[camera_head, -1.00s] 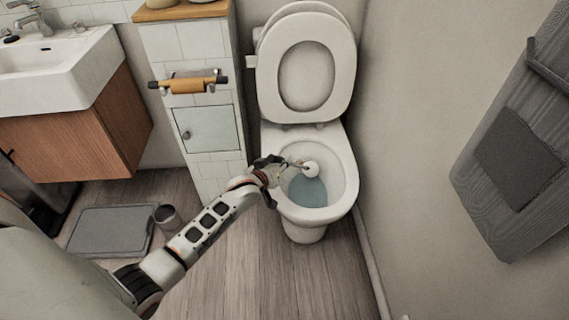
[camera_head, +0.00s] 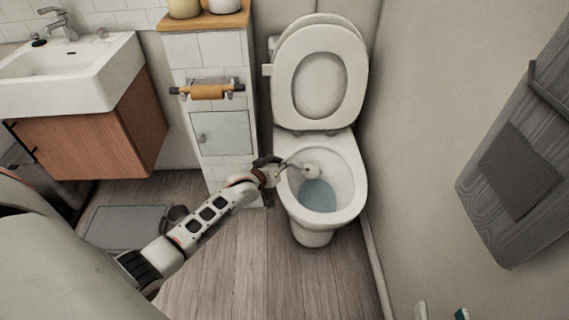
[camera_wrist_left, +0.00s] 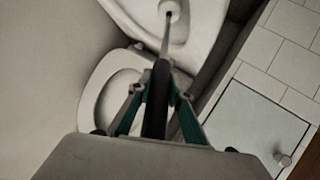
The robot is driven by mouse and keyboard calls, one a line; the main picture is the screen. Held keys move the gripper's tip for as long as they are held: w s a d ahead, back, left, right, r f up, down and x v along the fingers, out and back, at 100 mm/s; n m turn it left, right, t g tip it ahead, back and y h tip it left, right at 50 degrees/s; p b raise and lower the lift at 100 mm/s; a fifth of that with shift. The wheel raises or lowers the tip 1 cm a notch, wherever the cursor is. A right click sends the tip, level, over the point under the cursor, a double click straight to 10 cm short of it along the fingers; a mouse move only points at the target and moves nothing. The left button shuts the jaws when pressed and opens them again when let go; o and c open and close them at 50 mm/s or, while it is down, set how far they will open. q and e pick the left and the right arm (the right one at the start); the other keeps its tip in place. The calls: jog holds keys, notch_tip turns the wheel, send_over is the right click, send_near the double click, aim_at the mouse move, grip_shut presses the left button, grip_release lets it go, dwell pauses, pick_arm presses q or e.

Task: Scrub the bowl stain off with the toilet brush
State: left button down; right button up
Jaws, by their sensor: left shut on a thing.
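The white toilet bowl (camera_head: 356,190) has its lid and seat up, with grey-blue water (camera_head: 317,195) inside. My left gripper (camera_head: 277,172) is at the bowl's left rim, shut on the toilet brush. The brush's round white head (camera_head: 311,169) is inside the bowl, near its upper left wall; I cannot tell if it touches. In the left wrist view the dark brush handle (camera_wrist_left: 158,95) runs between the fingers. No stain can be made out. Two fingertips of my right gripper (camera_head: 441,312) show apart at the bottom edge; the rest is out of frame.
A tiled half-wall (camera_head: 202,58) with a paper holder (camera_head: 208,91) stands left of the toilet. A wall (camera_head: 415,150) and hanging grey towel (camera_head: 515,170) are at right. A sink (camera_head: 75,75) is at left, with a grey mat (camera_head: 125,226) on the floor.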

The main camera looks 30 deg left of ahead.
pick_arm(q)
jog(key=shift+s+a+r, duration=0.15)
jog(key=shift+s+a, duration=0.1)
jog(key=shift+a, duration=0.35)
jog(key=shift+w+d, duration=0.25)
jog(key=shift+d, duration=0.15)
jog(key=shift+w+d, duration=1.5)
jog(key=shift+d, duration=0.3)
jog(key=shift+s+a+f+p, duration=0.1)
jog(key=shift+s+a+p, duration=0.1)
jog(key=shift+s+a, duration=0.45)
jog(key=shift+s+a+f+p, duration=0.1)
jog(key=shift+s+a+p, duration=0.15)
jog(key=shift+a, duration=0.7)
jog(key=shift+s+a+f+p, duration=0.15)
jog(key=shift+s+a, duration=0.35)
jog(key=shift+a, duration=0.3)
jog(key=shift+w+d, duration=0.4)
jog(key=shift+d, duration=0.25)
jog(key=w+d, duration=0.2)
jog(key=d, duration=0.1)
jog(key=shift+w+d+r, duration=0.1)
pick_arm(e)
jog(key=shift+w+r, duration=0.15)
jog(key=shift+r, duration=0.7)
